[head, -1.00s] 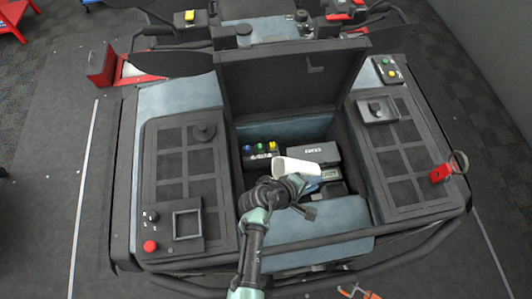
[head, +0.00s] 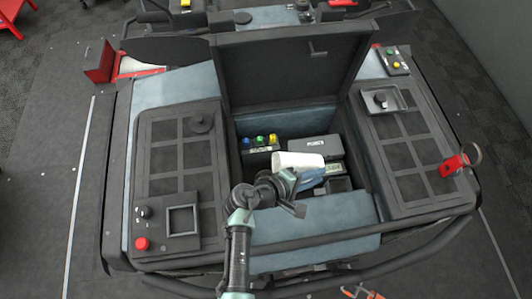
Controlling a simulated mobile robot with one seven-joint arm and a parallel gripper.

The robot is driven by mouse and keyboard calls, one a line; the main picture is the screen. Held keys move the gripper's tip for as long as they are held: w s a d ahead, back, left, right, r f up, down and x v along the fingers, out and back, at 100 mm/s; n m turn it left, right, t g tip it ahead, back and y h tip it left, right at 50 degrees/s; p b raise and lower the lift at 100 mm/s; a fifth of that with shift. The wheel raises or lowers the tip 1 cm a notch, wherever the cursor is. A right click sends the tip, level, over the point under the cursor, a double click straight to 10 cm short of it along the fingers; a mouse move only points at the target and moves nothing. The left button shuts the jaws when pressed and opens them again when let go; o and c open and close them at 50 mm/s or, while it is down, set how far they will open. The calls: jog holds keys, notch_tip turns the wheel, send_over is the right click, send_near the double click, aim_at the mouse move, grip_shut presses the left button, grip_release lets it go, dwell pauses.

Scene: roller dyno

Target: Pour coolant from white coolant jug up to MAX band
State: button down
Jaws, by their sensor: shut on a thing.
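The white coolant jug (head: 299,159) is in the head view, over the open bay in the middle of the machine. It looks tilted well over, close to lying on its side. My gripper (head: 288,181) is shut on it from the near side, and the wrist hides part of the jug. A block with blue, green and yellow caps (head: 259,148) is in the bay, just left of the jug. I cannot make out a MAX band, a coolant level or any flowing liquid.
A dark lettered box (head: 318,146) stands behind and right of the jug. The raised dark lid (head: 290,75) closes off the back of the bay. Side panels flank the bay, the left with a red button (head: 142,243). A dark rail (head: 330,270) crosses the front.

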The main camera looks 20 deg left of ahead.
jog(key=shift+s+a+f+t+b, duration=0.15)
jog(key=shift+a+t+b, duration=0.15)
jog(key=shift+b, duration=0.5)
jog(key=shift+s+a+h, duration=0.1)
jog(key=shift+h, duration=0.3)
jog(key=shift+r, duration=0.2)
jog(key=shift+d+f+b, duration=0.1)
jog(key=shift+d+b, duration=0.2)
jog(key=shift+s, duration=0.1)
jog(key=shift+b, duration=0.45)
jog(key=shift+s+d+f+n+t+h+b, duration=0.15)
jog(key=shift+n+t+h+b, duration=0.2)
jog(key=shift+b, duration=0.3)
